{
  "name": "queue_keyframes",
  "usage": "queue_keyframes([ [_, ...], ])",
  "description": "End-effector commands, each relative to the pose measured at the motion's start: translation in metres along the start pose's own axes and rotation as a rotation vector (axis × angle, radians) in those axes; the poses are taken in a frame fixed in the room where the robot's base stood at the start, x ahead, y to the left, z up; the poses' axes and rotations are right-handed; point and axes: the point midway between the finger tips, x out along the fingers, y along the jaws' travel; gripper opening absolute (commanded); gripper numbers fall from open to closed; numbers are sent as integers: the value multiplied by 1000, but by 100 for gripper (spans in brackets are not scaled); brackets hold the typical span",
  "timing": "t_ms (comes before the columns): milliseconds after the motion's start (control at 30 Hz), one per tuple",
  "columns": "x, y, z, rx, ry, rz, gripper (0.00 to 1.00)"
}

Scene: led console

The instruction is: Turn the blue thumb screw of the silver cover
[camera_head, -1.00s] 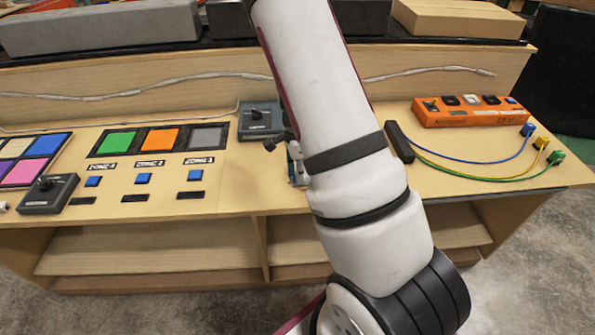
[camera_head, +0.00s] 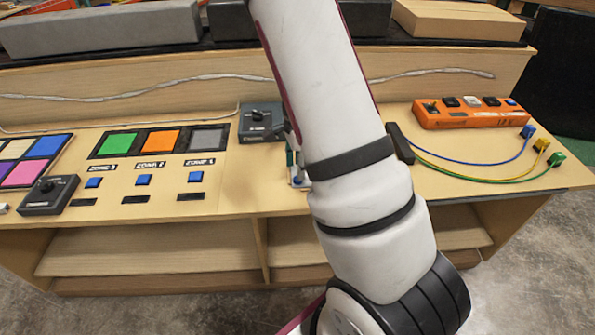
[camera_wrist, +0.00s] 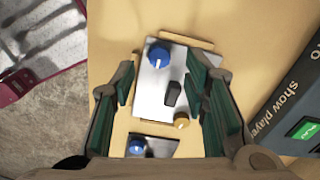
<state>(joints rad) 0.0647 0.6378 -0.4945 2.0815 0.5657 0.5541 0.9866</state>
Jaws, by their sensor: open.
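The silver cover (camera_wrist: 153,88) lies on the wooden desk in the wrist view, with a black handle (camera_wrist: 172,94) at its middle. Its blue thumb screw (camera_wrist: 159,54) is at the upper left, and a yellow screw (camera_wrist: 181,120) is at the lower right. My gripper (camera_wrist: 160,68) is open, its green-padded fingers spread left and right of the cover. The blue screw shows between the fingertips, and I see no contact. In the head view my arm hides most of the cover and gripper.
A second plate with a blue knob (camera_wrist: 137,146) is near the cover. A dark box (camera_wrist: 295,110) stands at right in the wrist view. The head view shows a grey dial box (camera_head: 261,122), blue buttons at left, and an orange cable box (camera_head: 470,112) at right.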

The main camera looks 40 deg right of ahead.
Motion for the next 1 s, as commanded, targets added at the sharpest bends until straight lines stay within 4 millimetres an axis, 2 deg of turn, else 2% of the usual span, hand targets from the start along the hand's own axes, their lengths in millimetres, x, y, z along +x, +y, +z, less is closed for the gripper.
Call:
queue_keyframes([
  [33, -12, -2, 1, -4, 0, -6, 41],
  [200, -47, -1, 1, -2, -1, -6, 41],
  [400, -77, -2, 0, -1, 0, -5, 41],
  [600, -88, -1, 0, -1, 1, -3, 41],
  [1000, -88, -1, 0, 0, 0, -2, 41],
])
